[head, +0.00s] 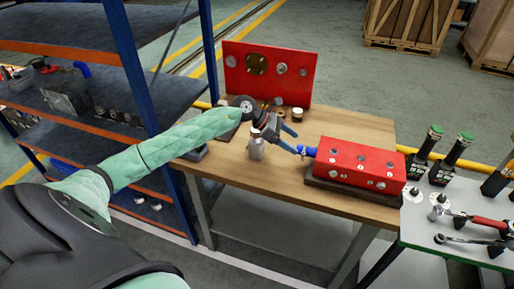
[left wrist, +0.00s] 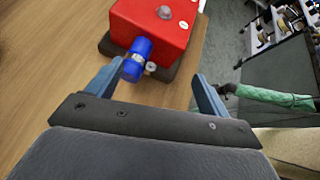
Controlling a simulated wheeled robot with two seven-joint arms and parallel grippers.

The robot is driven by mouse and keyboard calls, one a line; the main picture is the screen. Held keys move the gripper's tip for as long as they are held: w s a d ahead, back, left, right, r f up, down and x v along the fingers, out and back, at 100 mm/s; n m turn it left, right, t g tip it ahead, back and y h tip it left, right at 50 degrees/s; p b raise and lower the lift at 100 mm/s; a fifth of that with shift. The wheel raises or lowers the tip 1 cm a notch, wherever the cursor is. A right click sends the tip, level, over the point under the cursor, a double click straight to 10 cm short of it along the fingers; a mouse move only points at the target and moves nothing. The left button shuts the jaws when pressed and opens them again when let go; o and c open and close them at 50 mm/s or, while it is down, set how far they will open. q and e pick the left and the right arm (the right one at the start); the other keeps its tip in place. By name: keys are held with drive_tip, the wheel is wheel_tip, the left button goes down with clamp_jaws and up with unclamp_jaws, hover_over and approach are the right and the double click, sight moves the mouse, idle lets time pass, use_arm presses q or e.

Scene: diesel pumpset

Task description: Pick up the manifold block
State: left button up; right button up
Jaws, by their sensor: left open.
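The manifold block (head: 360,160) is a red box with round ports, lying on a dark base on the wooden table. A blue cylindrical fitting (head: 307,151) sticks out of its left end. In the left wrist view the manifold block (left wrist: 165,22) is at the top, with the blue fitting (left wrist: 137,60) pointing toward my left gripper (left wrist: 158,75). My left gripper (head: 296,141) is open and empty, just left of the block, with the fitting between its fingers, nearer one finger. A green-sleeved arm of mine shows at right in the left wrist view; its gripper is too small to read.
A red panel (head: 268,72) stands at the table's back. A small metal bottle-like part (head: 256,148) stands left of my gripper. A blue-framed shelf (head: 130,60) is at left. A grey table (head: 440,228) with tools adjoins at right. The wooden table's front is clear.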

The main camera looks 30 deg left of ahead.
sight(254, 129)
use_arm(q)
drive_tip(key=a+y, duration=0.2)
drive_tip(key=a, duration=0.3)
drive_tip(key=a+m+g+y, duration=0.1)
drive_tip(key=a+y, duration=0.1)
drive_tip(key=a, duration=0.3)
drive_tip(key=a+m+g+y, duration=0.1)
drive_tip(key=a+y, duration=0.1)
drive_tip(key=a, duration=0.4)
drive_tip(key=shift+w+r, duration=0.3)
drive_tip(key=shift+r, duration=0.05)
drive_tip(key=shift+a+f+y, duration=0.1)
drive_tip(key=shift+a+y, duration=0.1)
drive_tip(key=shift+y, duration=0.1)
drive_tip(key=shift+p+x, duration=0.75)
drive_tip(key=shift+x, duration=0.45)
drive_tip(key=shift+s+d+f+p, duration=0.1)
drive_tip(key=shift+s+f+p, duration=0.1)
drive_tip(key=shift+f+p, duration=0.2)
drive_tip(key=p+x, duration=0.3)
drive_tip(key=shift+s+d+f, duration=0.1)
drive_tip(key=shift+s+f, duration=0.15)
drive_tip(key=shift+s, duration=0.05)
drive_tip(key=shift+d+f, duration=0.1)
drive_tip(key=shift+f, duration=0.35)
use_arm(e)
drive_tip(key=s+d+f, duration=0.4)
drive_tip(key=s+f, duration=0.8)
drive_tip(key=shift+s, duration=0.25)
